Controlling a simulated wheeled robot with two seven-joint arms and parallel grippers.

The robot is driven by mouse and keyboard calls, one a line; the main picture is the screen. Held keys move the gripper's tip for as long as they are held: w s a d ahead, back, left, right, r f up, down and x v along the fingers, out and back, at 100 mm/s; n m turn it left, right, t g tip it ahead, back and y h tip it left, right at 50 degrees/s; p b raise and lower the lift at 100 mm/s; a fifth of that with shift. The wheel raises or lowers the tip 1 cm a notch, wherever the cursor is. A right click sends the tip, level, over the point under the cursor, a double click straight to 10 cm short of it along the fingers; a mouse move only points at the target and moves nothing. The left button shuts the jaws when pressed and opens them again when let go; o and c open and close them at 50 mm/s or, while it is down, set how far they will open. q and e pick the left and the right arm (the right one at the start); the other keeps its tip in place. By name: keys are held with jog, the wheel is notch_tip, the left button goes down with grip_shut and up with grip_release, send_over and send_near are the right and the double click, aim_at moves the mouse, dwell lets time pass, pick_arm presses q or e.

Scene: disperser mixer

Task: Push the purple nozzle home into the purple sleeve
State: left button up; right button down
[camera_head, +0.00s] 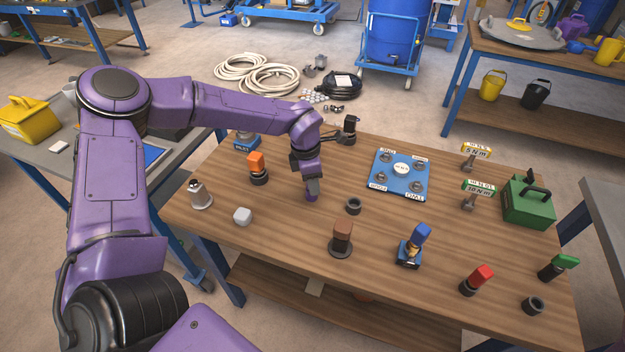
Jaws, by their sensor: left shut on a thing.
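My left gripper (313,184) points down over the left-middle of the wooden table, with its fingers shut on a small purple piece (311,198), which I take to be the purple nozzle. Only the lower end of this piece shows, close to the tabletop. I cannot make out a separate purple sleeve; it may be hidden under the gripper or merge with the purple piece. I cannot tell how deep the nozzle sits. My right gripper is not in view.
Orange (256,164), brown (343,232), blue (421,233), red (481,275) and green (565,262) pieces stand around the wooden table (290,245). An empty dark ring (353,206) is just right of the gripper. A blue plate (387,180) and green case (529,205) lie further right.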

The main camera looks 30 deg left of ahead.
pick_arm(q)
jog(key=shift+s+f, duration=0.1)
jog(key=o, duration=1.1)
jog(key=shift+f, duration=0.1)
jog(key=shift+o, duration=0.2)
jog(key=r, duration=0.7)
jog(key=a+r+b, duration=0.1)
jog(key=r, duration=0.2)
jog(key=shift+s+r, duration=0.25)
jog(key=shift+s, duration=0.1)
